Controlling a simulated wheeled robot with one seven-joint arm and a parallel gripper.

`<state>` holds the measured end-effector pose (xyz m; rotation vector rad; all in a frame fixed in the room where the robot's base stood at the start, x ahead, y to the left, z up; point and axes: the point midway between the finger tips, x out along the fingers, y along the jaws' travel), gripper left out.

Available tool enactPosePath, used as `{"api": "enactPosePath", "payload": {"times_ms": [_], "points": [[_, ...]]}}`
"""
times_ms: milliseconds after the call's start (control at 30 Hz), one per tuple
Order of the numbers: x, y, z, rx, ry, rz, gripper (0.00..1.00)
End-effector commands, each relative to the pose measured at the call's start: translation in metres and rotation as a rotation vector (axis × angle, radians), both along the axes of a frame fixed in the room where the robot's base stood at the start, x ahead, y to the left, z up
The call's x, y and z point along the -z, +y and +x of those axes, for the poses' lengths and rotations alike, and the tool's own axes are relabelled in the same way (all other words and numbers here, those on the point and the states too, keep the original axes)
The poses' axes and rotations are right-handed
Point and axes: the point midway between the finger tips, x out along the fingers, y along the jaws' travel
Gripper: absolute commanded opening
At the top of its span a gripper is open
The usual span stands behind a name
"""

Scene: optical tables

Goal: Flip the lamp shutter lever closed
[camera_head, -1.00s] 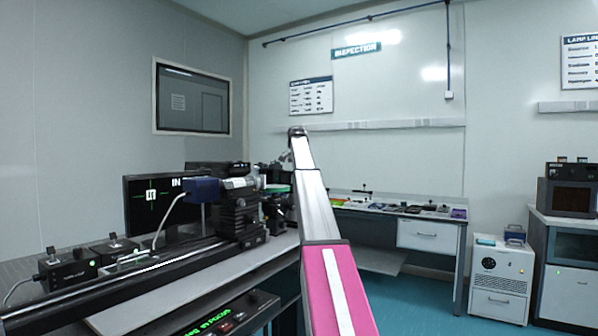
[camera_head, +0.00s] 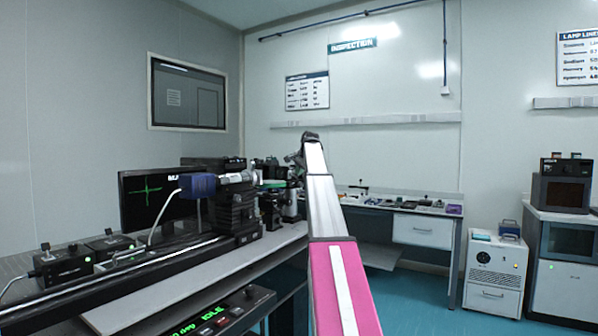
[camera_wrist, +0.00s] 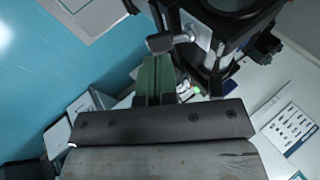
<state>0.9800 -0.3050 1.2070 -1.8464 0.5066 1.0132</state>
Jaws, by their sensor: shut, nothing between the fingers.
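In the wrist view, my gripper (camera_wrist: 155,82) has its green-grey fingers shut together with nothing between them. Just beyond the fingertips is a short grey lever with a rounded end (camera_wrist: 165,43), joined to a silvery bracket on a dark optical unit (camera_wrist: 228,35). It looks like the shutter lever, but I cannot be sure, nor whether the fingers touch it. In the head view, the black optical instrument (camera_head: 235,208) stands on the rail with a blue housing (camera_head: 198,186) at its left. My arm hides most of the gripper, and the lever is too small to make out.
A long black rail (camera_head: 130,268) runs along the bench at left, with small control boxes (camera_head: 62,266) beside it. A monitor (camera_head: 150,200) stands behind. A bench with small parts (camera_head: 405,208) is at the back. Open teal floor (camera_head: 420,305) lies at right.

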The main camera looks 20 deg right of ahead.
Motion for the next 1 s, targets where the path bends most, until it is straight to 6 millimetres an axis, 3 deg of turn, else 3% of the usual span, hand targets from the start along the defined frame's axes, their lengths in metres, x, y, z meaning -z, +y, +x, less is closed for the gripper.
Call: {"api": "enactPosePath", "payload": {"times_ms": [1000], "points": [[-0.013,0.007,0.011,0.000,0.002,-0.003,0.00]]}}
